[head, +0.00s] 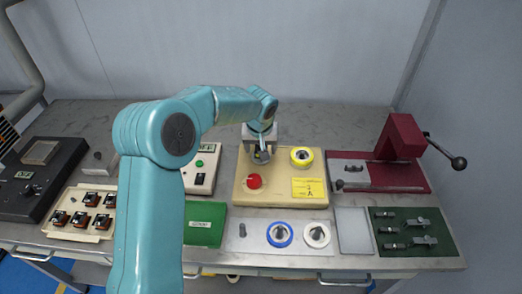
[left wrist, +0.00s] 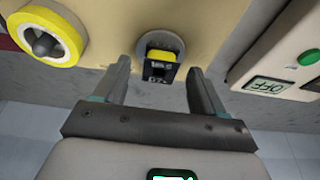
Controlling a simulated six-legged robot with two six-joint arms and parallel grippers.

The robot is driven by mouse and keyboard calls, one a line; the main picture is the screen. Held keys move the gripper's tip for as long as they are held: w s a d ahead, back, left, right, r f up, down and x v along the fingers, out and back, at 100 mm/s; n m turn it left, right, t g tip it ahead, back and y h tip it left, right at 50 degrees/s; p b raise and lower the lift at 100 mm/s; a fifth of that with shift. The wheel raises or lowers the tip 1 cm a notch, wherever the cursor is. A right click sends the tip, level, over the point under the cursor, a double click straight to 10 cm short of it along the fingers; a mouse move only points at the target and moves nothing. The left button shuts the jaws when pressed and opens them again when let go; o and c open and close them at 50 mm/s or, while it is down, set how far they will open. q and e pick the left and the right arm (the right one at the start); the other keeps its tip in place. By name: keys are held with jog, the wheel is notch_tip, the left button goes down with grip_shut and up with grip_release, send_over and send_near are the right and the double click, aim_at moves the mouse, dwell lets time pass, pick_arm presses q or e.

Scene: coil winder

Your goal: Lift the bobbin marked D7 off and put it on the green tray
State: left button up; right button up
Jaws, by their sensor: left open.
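My left gripper (head: 262,154) is over the back left of the cream winder base (head: 280,197). In the left wrist view its two fingers (left wrist: 158,68) are open, one on each side of a small yellow-and-black piece (left wrist: 160,57) on a grey round seat. Pale characters on its black face are too small to read surely. I cannot tell whether a finger touches it. A yellow-rimmed bobbin (head: 302,150) stands to the right on the base and shows in the left wrist view (left wrist: 70,28).
A red knob (head: 254,181) and a yellow label (head: 308,188) are on the base. Blue (head: 287,243) and white (head: 326,243) ringed bobbins stand in front. A control box with a green button (head: 200,163) stands at left, a red press (head: 400,138) at right.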

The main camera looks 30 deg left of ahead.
pick_arm(q)
jog(key=shift+w+f, duration=0.15)
jog(key=shift+f, duration=0.25)
jog(key=c, duration=1.2)
jog(key=shift+r, duration=0.15)
jog(key=shift+r, duration=0.25)
notch_tip(320, 180, up, 19)
jog(key=shift+r+p, duration=0.15)
jog(key=shift+p, duration=0.7)
